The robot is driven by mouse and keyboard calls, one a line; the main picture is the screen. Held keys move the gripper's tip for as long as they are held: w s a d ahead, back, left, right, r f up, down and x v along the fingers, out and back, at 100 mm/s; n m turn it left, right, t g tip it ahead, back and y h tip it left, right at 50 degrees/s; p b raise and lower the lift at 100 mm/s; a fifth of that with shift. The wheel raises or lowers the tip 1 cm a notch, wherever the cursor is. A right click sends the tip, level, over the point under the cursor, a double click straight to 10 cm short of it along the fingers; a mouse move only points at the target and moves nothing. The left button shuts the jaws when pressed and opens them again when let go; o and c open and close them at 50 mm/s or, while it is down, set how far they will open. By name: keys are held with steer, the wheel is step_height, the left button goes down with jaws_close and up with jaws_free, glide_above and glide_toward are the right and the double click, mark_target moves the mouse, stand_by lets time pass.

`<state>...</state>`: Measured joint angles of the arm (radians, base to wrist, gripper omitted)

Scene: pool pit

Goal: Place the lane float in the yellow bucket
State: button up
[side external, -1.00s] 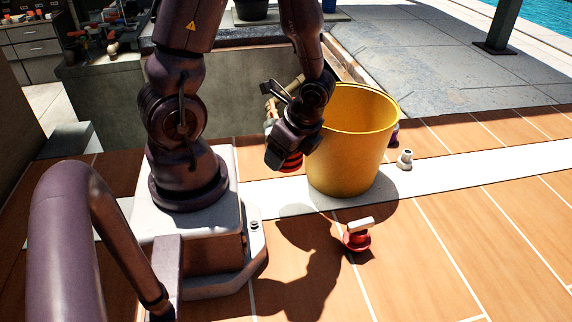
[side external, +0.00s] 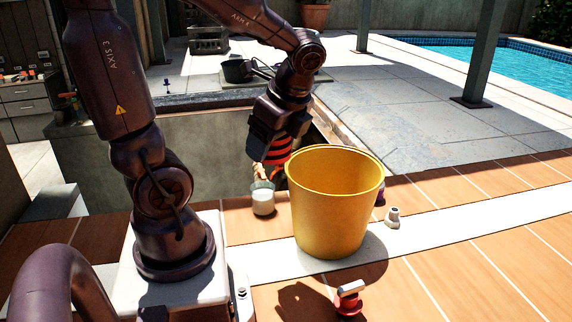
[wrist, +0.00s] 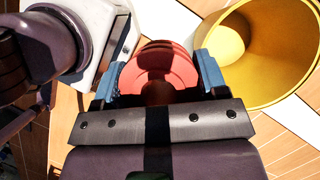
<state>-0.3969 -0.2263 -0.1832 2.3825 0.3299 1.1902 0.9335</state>
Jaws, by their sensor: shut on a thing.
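The lane float (wrist: 158,66) is a red ribbed, disc-shaped piece. In the wrist view it sits between the two blue fingers of my gripper (wrist: 157,85), which is shut on it. In the side view the red float (side external: 278,151) shows under my gripper (side external: 274,146), held up off the floor. The yellow bucket (side external: 333,215) stands upright and open on the tiles. My gripper is above and to the left of its rim in the side view. In the wrist view the bucket (wrist: 237,22) is at upper right, beside the float and not under it.
A glass with white contents (side external: 263,199) stands just left of the bucket. A small white fitting (side external: 393,218) is at its right, and a red piece with a white top (side external: 349,298) is in front. A sunken pit (side external: 205,160) lies behind. Open tiles are at right.

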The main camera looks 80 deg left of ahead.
step_height(320, 180, up, 5)
steer(key=w+a+m+t, duration=0.2)
steer(key=w+a+m, duration=0.35)
steer(key=w, duration=0.95)
steer(key=shift+n+y, duration=0.3)
steer(key=shift+n, duration=0.25)
steer(key=f, duration=1)
steer(key=a+f, duration=0.1)
steer(key=f, duration=2.1)
steer(key=shift+a+f, duration=0.1)
steer(key=shift+a, duration=0.15)
steer(key=shift+f, duration=0.1)
steer(key=o, duration=1)
steer(key=r, duration=0.6)
steer(key=d+r, duration=0.1)
steer(key=r, duration=0.3)
steer(key=shift+w, duration=0.2)
